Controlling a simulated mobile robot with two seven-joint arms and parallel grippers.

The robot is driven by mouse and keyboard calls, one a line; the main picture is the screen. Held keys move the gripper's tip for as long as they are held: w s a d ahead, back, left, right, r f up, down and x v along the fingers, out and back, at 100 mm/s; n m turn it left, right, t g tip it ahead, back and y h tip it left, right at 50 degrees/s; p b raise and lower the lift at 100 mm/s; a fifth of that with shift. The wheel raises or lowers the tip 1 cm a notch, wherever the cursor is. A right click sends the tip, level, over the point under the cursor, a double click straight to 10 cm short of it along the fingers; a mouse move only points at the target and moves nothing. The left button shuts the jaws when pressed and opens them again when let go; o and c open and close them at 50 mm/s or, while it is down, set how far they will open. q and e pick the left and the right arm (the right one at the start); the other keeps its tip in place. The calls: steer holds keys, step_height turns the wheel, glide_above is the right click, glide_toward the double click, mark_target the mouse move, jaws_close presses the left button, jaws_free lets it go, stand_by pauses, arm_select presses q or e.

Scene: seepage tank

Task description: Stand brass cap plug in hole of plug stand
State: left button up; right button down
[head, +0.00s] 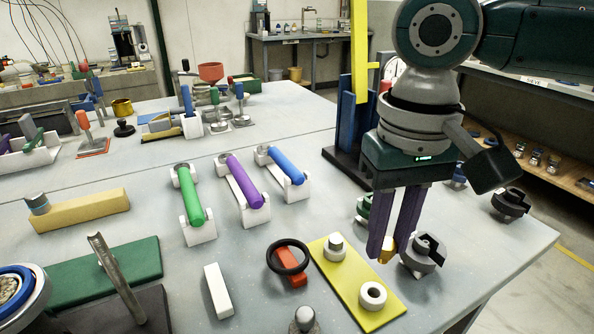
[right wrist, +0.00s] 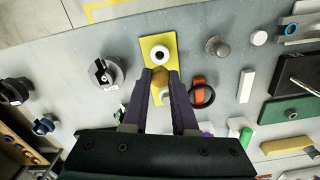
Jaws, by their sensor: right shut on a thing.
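The brass cap plug (head: 387,250) is gripped between the fingertips of my right gripper (head: 381,246), which is shut on it above the table. It also shows in the right wrist view (right wrist: 160,73), partly hidden by the fingers. The plug stand is a yellow plate (head: 349,282) with two white round bosses. The near boss (head: 373,295) has an open hole; the far boss (head: 335,246) has a grey-topped piece in it. In the head view my gripper is above and right of the stand. My left gripper is not in view.
A grey clamp-like fitting (head: 422,255) is close to the right of the gripper. A black ring (head: 288,256) on a red block and a white bar (head: 218,291) lie left of the stand. Green, purple and blue cylinders on white holders stand farther back.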

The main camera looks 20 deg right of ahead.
mark_target(383, 262)
steer(key=shift+f, duration=0.2)
steer(key=shift+r+p, duration=0.1)
steer(key=shift+p, duration=0.3)
step_height(383, 262, down, 3)
steer(key=shift+f+b, duration=0.15)
steer(key=shift+b, duration=0.25)
steer(key=shift+f+b, duration=0.4)
steer(key=shift+f, duration=0.65)
steer(key=shift+p, duration=0.5)
steer(key=shift+f, duration=0.3)
steer(key=shift+p, duration=0.4)
